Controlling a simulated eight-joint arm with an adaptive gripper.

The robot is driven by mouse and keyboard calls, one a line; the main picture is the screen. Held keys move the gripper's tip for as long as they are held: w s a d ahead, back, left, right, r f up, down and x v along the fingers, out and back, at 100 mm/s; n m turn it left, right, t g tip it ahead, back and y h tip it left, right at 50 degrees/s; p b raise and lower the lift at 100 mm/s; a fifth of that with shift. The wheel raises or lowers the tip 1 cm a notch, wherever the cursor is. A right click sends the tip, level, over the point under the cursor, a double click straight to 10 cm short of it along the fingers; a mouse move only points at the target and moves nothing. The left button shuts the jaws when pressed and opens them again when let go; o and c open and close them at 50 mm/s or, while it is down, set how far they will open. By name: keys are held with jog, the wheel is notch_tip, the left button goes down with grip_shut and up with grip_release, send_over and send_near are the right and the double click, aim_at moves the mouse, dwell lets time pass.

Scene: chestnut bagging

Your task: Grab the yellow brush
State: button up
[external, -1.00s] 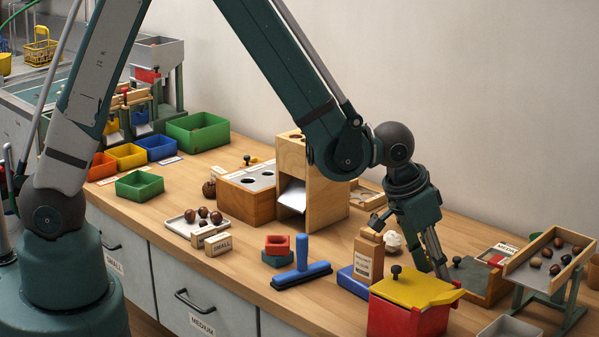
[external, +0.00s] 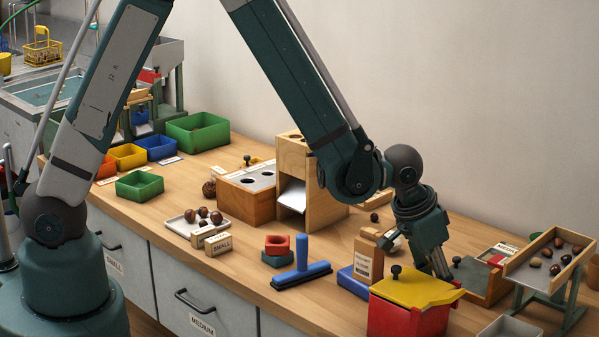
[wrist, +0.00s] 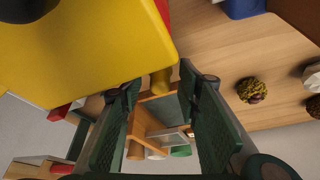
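My gripper (external: 440,272) points down just behind the red box (external: 405,318) with the yellow lid (external: 415,287). In the wrist view my gripper (wrist: 159,82) is open, its two dark green fingers apart. A short yellow piece (wrist: 160,82) shows between the fingertips, beside the edge of the yellow lid (wrist: 90,50). I cannot tell whether it is the yellow brush or part of the lid. No brush with bristles is clearly visible; the area behind the box is hidden in the external view.
A cardboard-brown packet (external: 366,258) and a blue block (external: 352,282) stand left of the gripper. A wooden chestnut tray on a green stand (external: 545,270) is at the right. Small brown things lie on the worktop (wrist: 215,60).

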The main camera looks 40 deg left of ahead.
jog(key=shift+c, duration=0.7)
jog(key=c, duration=0.7)
jog(key=shift+r, duration=0.2)
jog(key=shift+r+p, duration=1.25)
jog(key=shift+r, duration=3.6)
